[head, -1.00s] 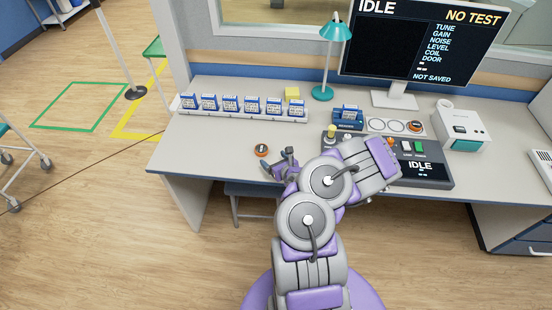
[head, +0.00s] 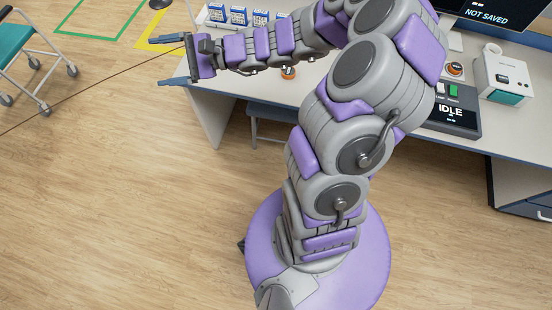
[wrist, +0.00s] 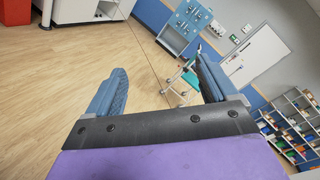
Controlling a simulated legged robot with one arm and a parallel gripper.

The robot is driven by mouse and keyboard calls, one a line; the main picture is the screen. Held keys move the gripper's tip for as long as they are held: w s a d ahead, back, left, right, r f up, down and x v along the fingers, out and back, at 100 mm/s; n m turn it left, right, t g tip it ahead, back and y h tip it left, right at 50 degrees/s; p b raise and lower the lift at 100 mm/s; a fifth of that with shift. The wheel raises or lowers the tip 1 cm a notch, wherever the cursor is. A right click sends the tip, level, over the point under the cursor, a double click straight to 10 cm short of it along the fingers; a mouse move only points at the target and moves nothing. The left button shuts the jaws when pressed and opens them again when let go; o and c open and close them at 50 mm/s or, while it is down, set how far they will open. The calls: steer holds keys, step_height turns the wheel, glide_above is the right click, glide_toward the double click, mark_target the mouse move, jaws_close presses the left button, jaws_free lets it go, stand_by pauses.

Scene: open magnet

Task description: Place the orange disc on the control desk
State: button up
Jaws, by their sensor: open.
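An orange disc with a dark rim (head: 288,72) lies on the control desk (head: 260,88) near its front edge, just below my forearm, which partly covers it. A second orange round piece (head: 454,69) sits further right, behind the dark console. My gripper (head: 156,61) is raised to the left of the desk, well away from both. In the wrist view my gripper (wrist: 158,88) has its two blue-grey fingers wide apart with nothing between them.
The console (head: 450,120) and a white box (head: 503,78) stand on the desk's right side. Blue-labelled cases (head: 238,17) line the back left. A wheeled trolley (head: 22,55) stands far left. The floor between is clear. The wrist view shows shelves (wrist: 290,125).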

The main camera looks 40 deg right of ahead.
steer(key=s+a+n+g+h, duration=0.2)
steer(key=s+a+n+g, duration=0.3)
steer(key=s, duration=0.5)
steer(key=s+a+n+g+h, duration=0.2)
steer(key=s+a+n+g, duration=0.3)
steer(key=s, duration=0.5)
steer(key=s+d+f+n+h, duration=0.2)
steer(key=s+d+n+h, duration=0.2)
steer(key=s+d+h, duration=0.7)
steer(key=s+d, duration=0.3)
steer(key=d, duration=0.2)
steer(key=shift+d+f+n+g, duration=0.2)
steer(key=shift+n+g, duration=0.1)
steer(key=shift+n, duration=0.1)
